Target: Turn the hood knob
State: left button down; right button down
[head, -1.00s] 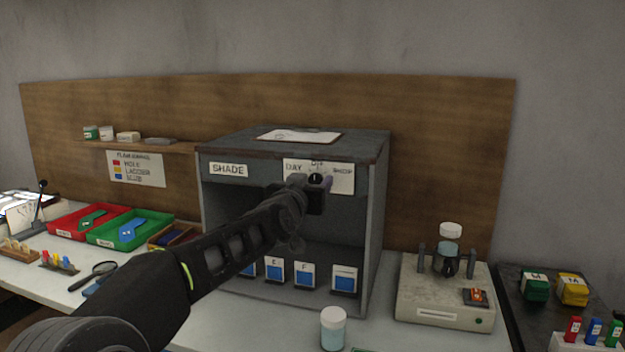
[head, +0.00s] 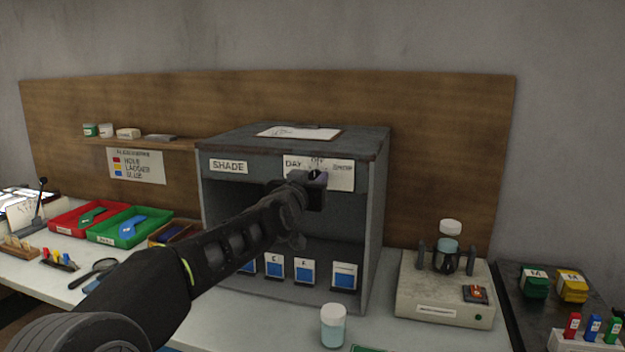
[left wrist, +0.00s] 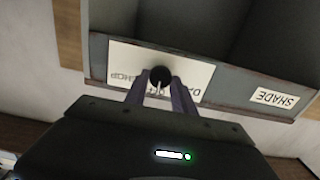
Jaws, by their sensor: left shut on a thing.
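The hood (head: 378,215) is a grey open-fronted box on the bench, with SHADE and DAY/OFF/SHOP labels along its top front edge. The black round hood knob (left wrist: 160,76) sits on the white DAY/SHOP label plate (left wrist: 122,62) in the left wrist view. My left gripper (left wrist: 160,90) is shut on the knob, with one finger on each side of it. In the head view my left gripper (head: 316,180) is at the label plate and covers most of the knob. My right gripper is not in view.
Several blue sample cards (head: 304,272) stand inside the hood. A lidded jar (head: 333,326) stands in front of it. A beige device (head: 440,298) holding another jar is to the right. Red (head: 66,222) and green (head: 105,240) trays lie left. A clipboard (head: 298,133) lies on the hood.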

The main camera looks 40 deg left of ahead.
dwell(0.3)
pick_arm(q)
jog(key=shift+r+m+p, duration=0.15)
jog(key=shift+m+p, duration=0.85)
jog(key=shift+m, duration=0.2)
jog(key=shift+d+m+p, duration=0.1)
jog(key=shift+m+p, duration=0.65)
jog(key=shift+m, duration=0.45)
jog(key=m+p, duration=0.1)
jog(key=m, duration=0.1)
jog(key=shift+m, duration=0.3)
jog(key=shift+f+m+p, duration=0.2)
jog(key=shift+m+p, duration=0.2)
jog(key=shift+m, duration=0.9)
jog(key=c, duration=1.1)
grip_release()
